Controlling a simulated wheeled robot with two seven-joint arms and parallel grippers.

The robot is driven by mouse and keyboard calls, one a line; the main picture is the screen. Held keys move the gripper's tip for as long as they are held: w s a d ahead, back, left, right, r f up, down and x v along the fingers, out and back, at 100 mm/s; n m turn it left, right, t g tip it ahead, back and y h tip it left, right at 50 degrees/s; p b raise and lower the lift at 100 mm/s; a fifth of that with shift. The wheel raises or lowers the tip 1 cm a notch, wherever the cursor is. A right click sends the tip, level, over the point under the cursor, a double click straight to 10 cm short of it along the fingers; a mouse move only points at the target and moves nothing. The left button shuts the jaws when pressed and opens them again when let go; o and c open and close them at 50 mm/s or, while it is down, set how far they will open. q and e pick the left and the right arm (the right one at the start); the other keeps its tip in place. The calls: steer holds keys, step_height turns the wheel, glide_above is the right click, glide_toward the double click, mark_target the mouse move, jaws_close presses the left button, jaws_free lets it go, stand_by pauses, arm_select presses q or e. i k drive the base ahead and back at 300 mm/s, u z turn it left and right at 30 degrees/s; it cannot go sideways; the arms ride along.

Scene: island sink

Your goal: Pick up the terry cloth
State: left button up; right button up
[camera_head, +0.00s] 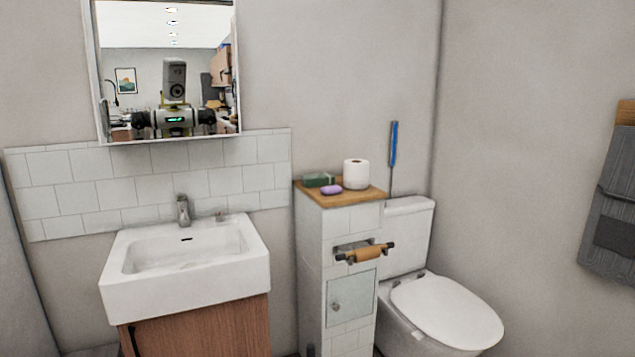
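A dark grey cloth (611,220) hangs on the right wall at the picture's right edge, below a wooden holder (626,112). It looks like a folded towel with a darker patch low on it, and its right part is cut off by the frame. It is the only towel-like cloth in view, but I cannot tell for sure that it is the terry cloth. Neither of my grippers shows directly. My own body appears only as a reflection in the mirror, too small to tell the grippers' state.
A white sink (187,290) on a wooden cabinet is at the left, under a mirror (168,70). A tiled pillar (309,240) holds a toilet roll (356,174), purple soap (331,190) and a green item (318,180). A white toilet (447,311) stands right of it.

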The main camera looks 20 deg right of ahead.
mark_target(320, 180)
steer(key=z, duration=1.8)
steer(key=i, duration=2.6)
steer(key=u, duration=1.5)
